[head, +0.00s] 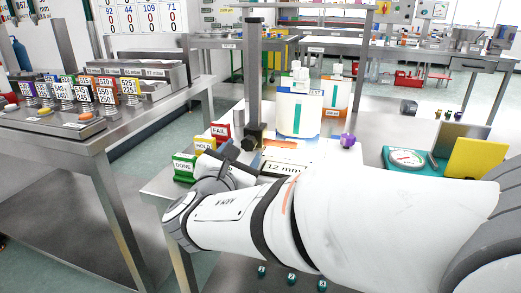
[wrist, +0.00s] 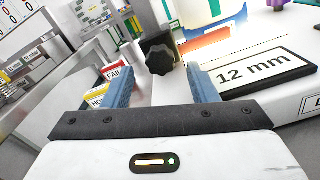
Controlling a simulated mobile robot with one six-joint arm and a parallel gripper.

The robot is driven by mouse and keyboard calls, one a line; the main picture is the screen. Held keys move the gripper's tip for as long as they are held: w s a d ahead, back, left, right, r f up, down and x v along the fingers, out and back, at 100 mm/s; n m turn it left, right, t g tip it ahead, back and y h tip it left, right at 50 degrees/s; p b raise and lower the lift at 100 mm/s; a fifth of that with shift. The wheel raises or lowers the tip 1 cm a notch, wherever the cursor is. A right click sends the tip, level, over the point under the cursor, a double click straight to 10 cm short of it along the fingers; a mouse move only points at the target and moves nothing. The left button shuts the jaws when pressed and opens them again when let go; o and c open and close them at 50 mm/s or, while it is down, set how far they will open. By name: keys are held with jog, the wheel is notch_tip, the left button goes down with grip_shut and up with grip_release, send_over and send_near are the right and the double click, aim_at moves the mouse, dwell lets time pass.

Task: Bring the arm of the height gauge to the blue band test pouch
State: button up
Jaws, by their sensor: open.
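The height gauge (head: 254,75) is a dark upright column with a black knobbed slider (head: 255,133) low on it. I cannot make out a separate gauge arm. The blue band test pouch (head: 298,100), white with a blue band and a teal stripe, stands upright just right of the column; its lower part shows in the wrist view (wrist: 196,12). My gripper (head: 238,152) is open and empty, just in front of the slider. In the wrist view the black knob (wrist: 158,56) appears between and beyond my blue fingertips (wrist: 157,76); contact is not visible.
DONE (head: 184,167), HOLD (head: 203,144) and FAIL (head: 220,131) blocks stand left of my gripper. A "12 mm" plate (head: 282,167) lies right of it. An orange-banded pouch (head: 336,95), a purple knobbed piece (head: 347,141) and a dial gauge (head: 407,158) are further right.

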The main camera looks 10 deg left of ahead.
jog(key=shift+w+d, duration=0.1)
jog(key=shift+w, duration=1.05)
jog(key=c, duration=0.9)
notch_tip(320, 180, up, 10)
jog(key=p, duration=0.6)
jog(key=shift+r+p, duration=0.15)
jog(key=shift+p, duration=0.25)
jog(key=o, duration=0.9)
jog(key=shift+s, duration=0.1)
